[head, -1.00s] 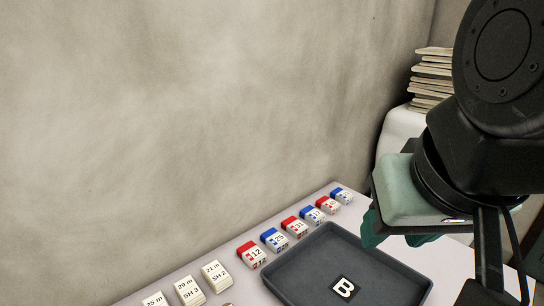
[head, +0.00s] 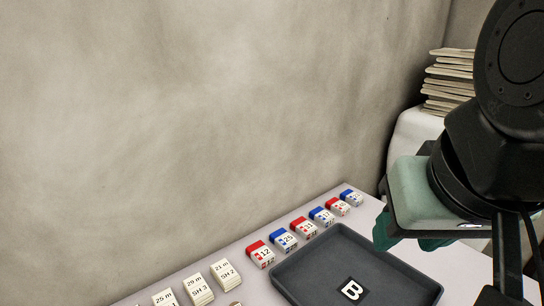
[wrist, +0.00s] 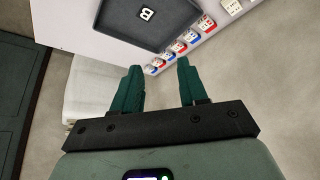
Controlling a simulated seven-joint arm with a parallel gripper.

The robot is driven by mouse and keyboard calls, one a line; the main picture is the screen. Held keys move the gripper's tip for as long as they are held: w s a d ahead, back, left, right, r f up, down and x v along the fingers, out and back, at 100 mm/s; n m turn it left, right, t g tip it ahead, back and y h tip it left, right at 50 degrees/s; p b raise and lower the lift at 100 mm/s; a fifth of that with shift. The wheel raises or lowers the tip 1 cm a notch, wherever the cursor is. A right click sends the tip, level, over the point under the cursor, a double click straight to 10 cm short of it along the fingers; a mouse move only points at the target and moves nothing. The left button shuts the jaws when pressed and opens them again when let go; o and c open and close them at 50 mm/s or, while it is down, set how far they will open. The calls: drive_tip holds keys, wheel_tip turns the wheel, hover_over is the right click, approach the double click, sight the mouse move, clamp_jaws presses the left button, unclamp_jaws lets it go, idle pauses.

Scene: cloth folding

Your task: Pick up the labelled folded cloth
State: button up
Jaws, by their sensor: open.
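No single folded cloth can be singled out for certain. A row of small labelled pieces lies along the wall side of the table, some with red or blue ends, such as the red-ended piece marked 12 (head: 261,254) and the blue-ended piece marked 25 (head: 284,241). White pieces with black print, such as the SH 3 piece (head: 198,290) and the SH 2 piece (head: 226,273), lie nearer. My gripper (head: 425,243) is at the right, over the table's right side, its teal fingers apart. In the wrist view my gripper (wrist: 160,66) is open and empty, pointing toward the row's end.
A dark tray (head: 290,282) marked B lies beside the row; its bare floor shows. A pale stack of flat layers (head: 450,82) stands on a white support (head: 414,132) at the back right. The wall (head: 200,110) rises behind the table.

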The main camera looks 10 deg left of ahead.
drive_tip(key=o, duration=0.9)
drive_tip(key=shift+c, duration=0.2)
drive_tip(key=w+a+f+m+y, duration=0.2)
drive_tip(key=w+a+f+m, duration=0.25)
drive_tip(key=w+a, duration=0.55)
drive_tip(key=m+y, duration=0.4)
drive_tip(key=m, duration=1.9)
hover_over(166, 303)
drive_tip(key=s+d, duration=0.5)
wheel_tip(166, 303, down, 32)
drive_tip(key=shift+t, duration=0.4)
drive_tip(key=x, duration=1)
drive_tip(key=shift+a+f, duration=0.15)
drive_tip(key=shift+a, duration=0.05)
